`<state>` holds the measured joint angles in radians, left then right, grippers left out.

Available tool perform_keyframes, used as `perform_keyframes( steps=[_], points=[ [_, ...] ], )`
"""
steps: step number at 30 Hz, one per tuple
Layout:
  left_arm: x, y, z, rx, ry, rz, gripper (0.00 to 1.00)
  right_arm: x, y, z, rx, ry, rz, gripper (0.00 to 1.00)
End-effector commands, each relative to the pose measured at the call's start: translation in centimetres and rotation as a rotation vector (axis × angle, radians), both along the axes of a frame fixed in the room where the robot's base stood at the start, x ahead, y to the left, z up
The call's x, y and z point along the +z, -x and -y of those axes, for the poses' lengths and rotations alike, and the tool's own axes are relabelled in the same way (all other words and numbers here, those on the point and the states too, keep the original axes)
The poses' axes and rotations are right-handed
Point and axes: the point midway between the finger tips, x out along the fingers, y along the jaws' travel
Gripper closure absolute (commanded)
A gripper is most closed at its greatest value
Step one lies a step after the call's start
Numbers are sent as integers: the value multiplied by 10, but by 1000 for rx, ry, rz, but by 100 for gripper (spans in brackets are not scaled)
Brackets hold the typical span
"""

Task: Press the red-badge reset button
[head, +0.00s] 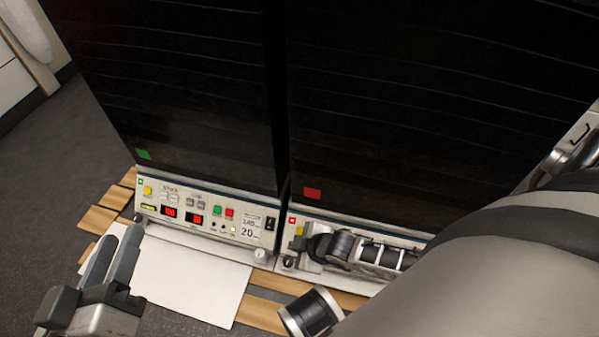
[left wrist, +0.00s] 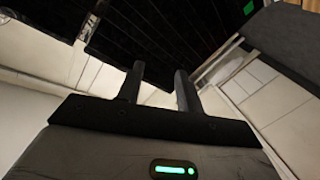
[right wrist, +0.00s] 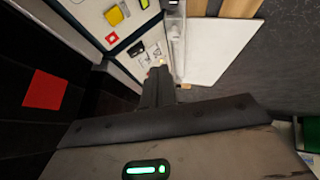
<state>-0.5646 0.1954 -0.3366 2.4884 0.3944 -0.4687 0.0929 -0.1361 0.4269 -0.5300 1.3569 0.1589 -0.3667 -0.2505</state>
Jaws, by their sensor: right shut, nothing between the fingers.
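The red-badge unit has a dark front with a red square (head: 312,194), also large in the right wrist view (right wrist: 44,90). Its pale control panel carries a small red badge (head: 292,220) and a yellow button (head: 300,231). The yellow button also shows in the right wrist view (right wrist: 114,16), up and left of my fingertips. My right gripper (head: 300,244) is shut and empty, in front of this panel just below the yellow button. It hides much of the panel; contact cannot be told. My left gripper (head: 114,251) is open and empty, left of the white sheet.
The green-badge unit (head: 144,154) stands close on the left, with its own yellow button (head: 148,190) and red displays. A white sheet (head: 185,275) lies in front over wooden slats (head: 262,312). Open grey floor (head: 60,180) lies to the left.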

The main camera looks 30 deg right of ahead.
Motion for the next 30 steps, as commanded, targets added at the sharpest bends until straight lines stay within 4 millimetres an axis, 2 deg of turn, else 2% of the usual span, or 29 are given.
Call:
perform_keyframes(
  steps=[1, 3, 14, 20, 26, 30],
  points=[
    [-8, 0, 2, -8, 16, 9, 64, -13, 0, 0, 0, 0, 1, 100],
    [-6, 1, 3, -13, 30, 14, 64, -16, -1, 0, 0, 0, 1, 100],
    [-2, 1, 4, -15, 36, 16, 64, -14, -1, 0, 0, -1, 2, 100],
    [1, -4, 2, -8, 21, 75, 64, -20, -2, 4, -1, 0, 2, 100],
    [21, -16, -2, 11, -19, 264, 64, -32, -4, 14, -3, 1, 2, 100],
    [41, -22, -5, 30, -63, 435, 64, -40, -6, 21, -5, 1, 3, 100]
  ],
)
